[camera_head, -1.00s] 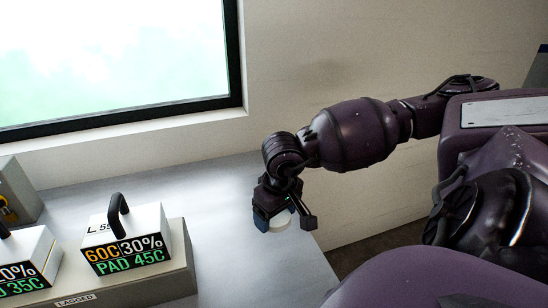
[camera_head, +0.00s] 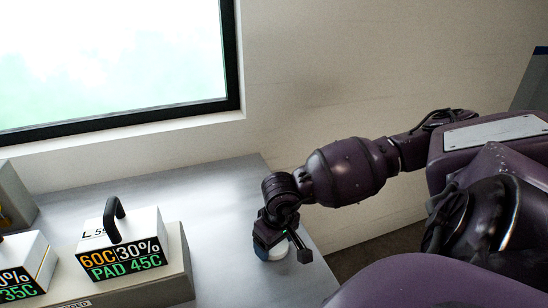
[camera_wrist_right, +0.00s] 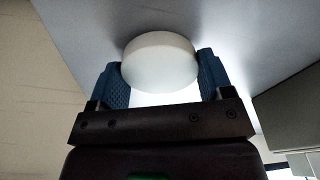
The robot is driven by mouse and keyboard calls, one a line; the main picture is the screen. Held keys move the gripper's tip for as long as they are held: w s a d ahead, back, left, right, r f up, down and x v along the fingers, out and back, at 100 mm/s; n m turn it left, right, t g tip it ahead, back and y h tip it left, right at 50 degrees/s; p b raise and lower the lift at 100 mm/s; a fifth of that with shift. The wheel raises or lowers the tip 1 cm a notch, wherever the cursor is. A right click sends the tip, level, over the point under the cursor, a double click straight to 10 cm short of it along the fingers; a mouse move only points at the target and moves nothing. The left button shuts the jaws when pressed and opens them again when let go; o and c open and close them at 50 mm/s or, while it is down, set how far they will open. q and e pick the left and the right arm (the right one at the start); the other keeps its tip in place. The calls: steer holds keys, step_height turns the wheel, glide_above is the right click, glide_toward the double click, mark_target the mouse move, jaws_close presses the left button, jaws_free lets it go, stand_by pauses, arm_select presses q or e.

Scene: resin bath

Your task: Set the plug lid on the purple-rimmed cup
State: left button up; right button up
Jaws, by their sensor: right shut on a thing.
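My right gripper (camera_head: 277,250) is over the right part of the grey counter, near its right edge. It is shut on a white round piece, which looks like the plug lid (camera_wrist_right: 160,58). In the right wrist view the lid sits between the blue finger pads of the right gripper (camera_wrist_right: 161,76), with a paler part below its wide disc. In the head view the lid is mostly hidden by the gripper. I cannot tell whether it touches the counter. The purple-rimmed cup does not show. My left gripper is not in view.
A white block (camera_head: 122,246) with a black handle and a "60C 30% PAD 45C" display stands on a grey base on the counter (camera_head: 215,215). A second display block (camera_head: 25,262) is at the left edge. A window (camera_head: 110,60) is behind. Bare counter lies left of my right gripper.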

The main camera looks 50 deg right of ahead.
steer(key=shift+f, duration=0.1)
steer(key=o, duration=0.5)
steer(key=shift+f, duration=0.1)
steer(key=o, duration=0.5)
steer(key=shift+c, duration=0.2)
